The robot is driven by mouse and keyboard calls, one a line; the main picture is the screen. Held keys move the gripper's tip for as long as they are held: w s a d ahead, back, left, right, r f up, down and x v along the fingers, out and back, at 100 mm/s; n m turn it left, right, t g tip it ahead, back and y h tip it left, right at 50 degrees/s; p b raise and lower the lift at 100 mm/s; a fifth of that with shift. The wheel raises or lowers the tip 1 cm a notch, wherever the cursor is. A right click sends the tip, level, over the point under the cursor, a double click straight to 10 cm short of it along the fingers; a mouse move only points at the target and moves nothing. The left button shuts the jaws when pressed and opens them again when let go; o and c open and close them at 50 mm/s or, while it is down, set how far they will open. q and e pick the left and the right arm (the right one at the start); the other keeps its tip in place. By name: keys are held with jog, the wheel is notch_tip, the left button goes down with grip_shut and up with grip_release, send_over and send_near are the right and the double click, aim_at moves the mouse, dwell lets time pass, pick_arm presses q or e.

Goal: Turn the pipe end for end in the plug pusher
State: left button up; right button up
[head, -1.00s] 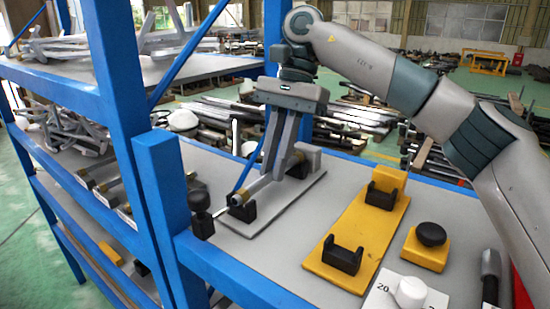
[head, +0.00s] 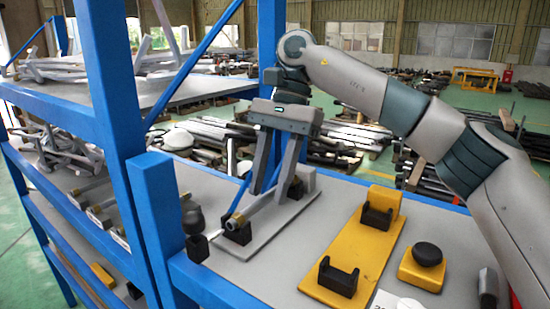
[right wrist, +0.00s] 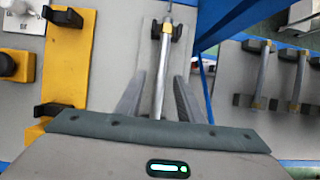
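The pipe (head: 265,207), grey with a brass-coloured end, lies in the black cradles of the plug pusher, a light grey plate (head: 270,235) with a dark knob (head: 192,217) at its near left end. In the right wrist view the pipe (right wrist: 159,85) runs lengthwise between the fingers, its brass end in a black cradle (right wrist: 156,29). My right gripper (head: 267,190) is open, pointing down, one finger on each side of the pipe with gaps. The fingers partly hide the pipe's far end in the head view. My left gripper is not in view.
A yellow stand (head: 352,252) with two empty black cradles is right of the pusher. Blue rack posts (head: 112,120) rise at the left. More pipes in cradles (right wrist: 300,75) show on another shelf.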

jog(key=shift+b+v, duration=0.3)
jog(key=shift+v, duration=0.45)
jog(key=v, duration=0.6)
jog(key=shift+w+r, duration=0.1)
jog(key=shift+r, duration=0.25)
jog(key=p+v, duration=0.5)
jog(key=v, duration=0.4)
jog(key=shift+p, duration=0.35)
